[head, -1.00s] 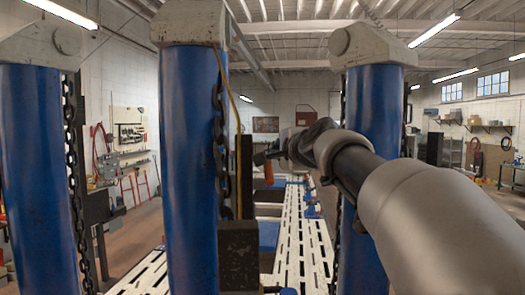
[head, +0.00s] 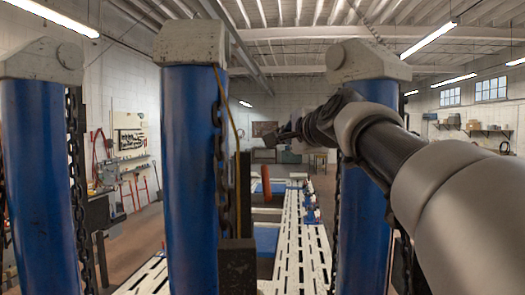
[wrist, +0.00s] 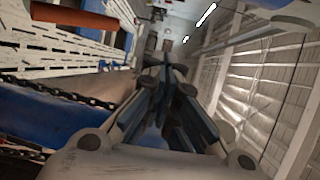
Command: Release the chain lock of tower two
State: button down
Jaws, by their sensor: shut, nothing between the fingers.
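Three blue towers with pale caps stand across the head view: a left one (head: 38,180), a middle one (head: 190,170) and a right one (head: 362,225). No label shows which is tower two. A dark chain (head: 218,160) hangs along the right side of the middle tower, above a dark block (head: 237,265). A red-orange cylinder (head: 266,180), perhaps a handle, stands right of that chain; a similar one shows large in the wrist view (wrist: 75,20). My gripper (head: 277,137) is shut and empty, above and right of the cylinder, apart from it. Its closed fingers show in the wrist view (wrist: 165,80).
A white slotted bench deck (head: 297,245) runs away between the middle and right towers. Another chain (head: 77,190) hangs by the left tower. A chain (wrist: 60,92) and blue surface lie close on the wrist view's left.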

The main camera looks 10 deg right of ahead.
jog(key=shift+s+d+r, duration=0.15)
jog(key=shift+s+r, duration=0.35)
jog(key=shift+r, duration=0.35)
jog(key=shift+s+d+r, duration=0.15)
jog(key=shift+s+r, duration=0.3)
jog(key=shift+r, duration=0.35)
